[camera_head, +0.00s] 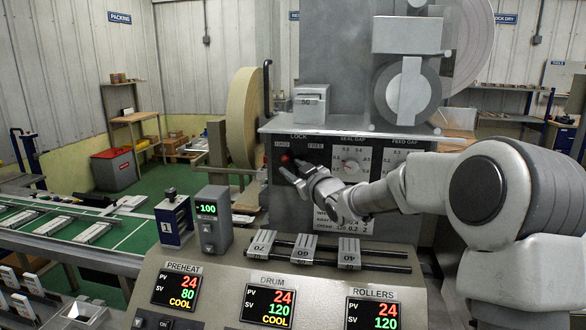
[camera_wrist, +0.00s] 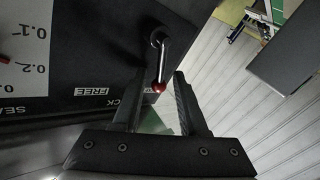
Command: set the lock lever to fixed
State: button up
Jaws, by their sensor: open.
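The lock lever (camera_wrist: 159,62) is a shiny metal arm with a red knob (camera_wrist: 158,87) at its end. In the wrist view the knob shows between the fingers of my gripper (camera_wrist: 156,84), which are apart with a gap on either side. I see no clear contact. In the head view the red knob (camera_head: 285,159) is close below the FIXED label (camera_head: 281,144), left of the FREE label (camera_head: 315,146). My gripper (camera_head: 296,172) reaches it from the lower right and hides part of the lever. Its exact setting is hard to tell.
The seal gap dial (camera_head: 350,163) is right of the lever, close to my gripper and wrist. Numbered sliding blocks (camera_head: 305,247) on rails and the control console (camera_head: 200,262) lie below. A large roll (camera_head: 243,115) stands behind left.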

grip_shut()
dwell(1.5)
